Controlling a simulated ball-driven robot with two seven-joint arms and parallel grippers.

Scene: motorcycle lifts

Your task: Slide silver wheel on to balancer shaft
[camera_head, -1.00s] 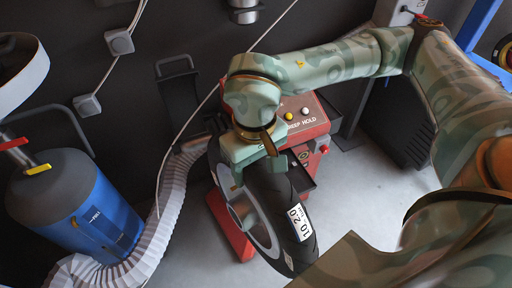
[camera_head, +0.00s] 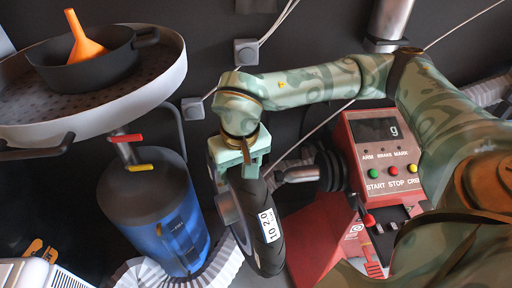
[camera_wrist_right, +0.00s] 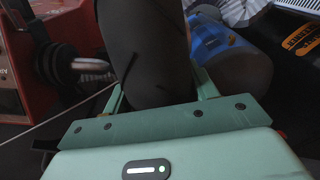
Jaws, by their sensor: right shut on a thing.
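The silver wheel (camera_head: 229,208) has a black tire (camera_head: 268,238) with a white "10 2.0" label. It hangs roughly upright from my right gripper (camera_head: 240,170), which is shut on the top of the tire. In the right wrist view, the tire (camera_wrist_right: 145,45) fills the space between the fingers. The red balancer (camera_head: 325,235) stands right of the wheel in the head view. Its grey balancer shaft (camera_head: 297,174) points left toward the tire; it also shows in the right wrist view (camera_wrist_right: 95,65), apart from the tire. My left gripper is out of view.
A blue cylindrical tank (camera_head: 160,225) stands left of the wheel, with a round grey pan (camera_head: 60,112) above it holding a black pot and orange funnel. A white ribbed hose (camera_head: 215,262) runs along the floor. A dark wall is behind.

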